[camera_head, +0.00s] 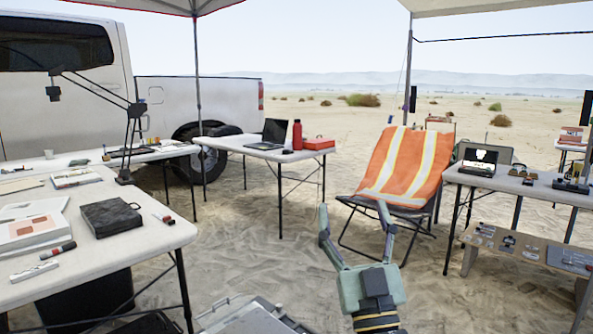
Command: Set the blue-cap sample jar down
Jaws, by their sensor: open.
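My gripper (353,207) is in the lower middle of the head view, its two fingers spread wide apart and pointing away from me. It is open, and nothing shows between the fingers. It is over sandy ground, in front of the orange folding chair. I cannot make out a blue-cap sample jar anywhere in this view.
A white table (150,237) at left holds a dark case (111,214), papers and markers. A middle table (262,152) holds a laptop and red bottle. The orange chair (408,165) stands ahead. A right table (520,184) and low bench (532,252) hold small items. A grey case (250,318) is below.

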